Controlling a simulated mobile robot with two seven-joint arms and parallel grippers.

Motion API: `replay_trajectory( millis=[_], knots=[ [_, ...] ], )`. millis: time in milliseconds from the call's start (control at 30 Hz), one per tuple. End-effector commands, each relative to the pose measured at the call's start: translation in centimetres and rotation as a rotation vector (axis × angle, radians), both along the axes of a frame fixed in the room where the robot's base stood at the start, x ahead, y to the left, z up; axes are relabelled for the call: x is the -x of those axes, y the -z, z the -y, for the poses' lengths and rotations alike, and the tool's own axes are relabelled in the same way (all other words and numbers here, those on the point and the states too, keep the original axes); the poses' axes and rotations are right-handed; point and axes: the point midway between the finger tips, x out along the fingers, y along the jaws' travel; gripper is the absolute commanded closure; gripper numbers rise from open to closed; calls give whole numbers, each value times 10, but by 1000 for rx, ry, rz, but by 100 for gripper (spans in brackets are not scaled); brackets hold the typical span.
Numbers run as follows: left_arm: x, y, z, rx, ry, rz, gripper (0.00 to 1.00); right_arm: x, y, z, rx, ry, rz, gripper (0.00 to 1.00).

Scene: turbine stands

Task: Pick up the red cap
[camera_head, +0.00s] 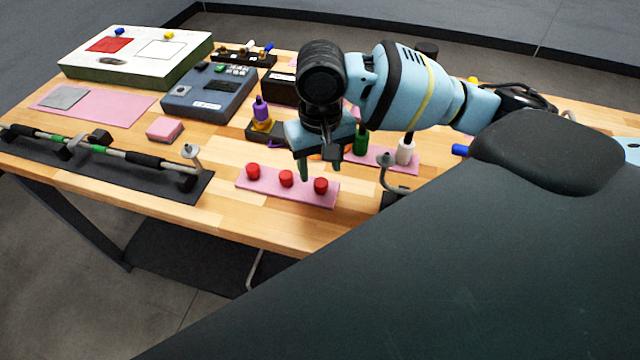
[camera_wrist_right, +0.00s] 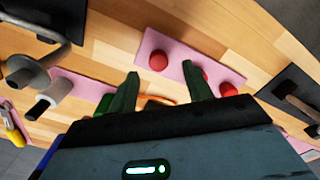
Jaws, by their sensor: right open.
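Three red caps stand in a row on a pink mat (camera_head: 268,187) near the table's front edge: a left cap (camera_head: 253,171), a middle cap (camera_head: 287,178) and a right cap (camera_head: 321,185). My right gripper (camera_head: 320,168) is open and empty, with its green fingers pointing down above and behind the right end of the row. In the right wrist view the gripper (camera_wrist_right: 164,80) shows spread fingers. One red cap (camera_wrist_right: 158,61) lies ahead between the finger directions; another is partly hidden by a finger, and a third (camera_wrist_right: 228,89) lies beyond it. My left gripper is not in view.
A black tray (camera_head: 120,172) with a jointed rod lies left of the caps. A purple-and-yellow bottle (camera_head: 261,113), a green bottle (camera_head: 361,141) and a white bottle (camera_head: 405,151) stand behind. A metal hook stand (camera_head: 386,170) is to the right. Bare wood lies left of the pink mat.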

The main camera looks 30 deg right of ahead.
Motion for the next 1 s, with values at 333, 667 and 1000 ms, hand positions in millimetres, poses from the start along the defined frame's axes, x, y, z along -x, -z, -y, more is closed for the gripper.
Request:
replay_trajectory(
  millis=[333,667,1000],
  knots=[
    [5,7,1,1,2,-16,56,-3,46,5,2,1,-4,50],
    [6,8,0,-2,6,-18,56,-4,48,4,2,1,1,54],
    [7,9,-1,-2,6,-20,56,-4,48,4,2,1,1,98]
  ],
)
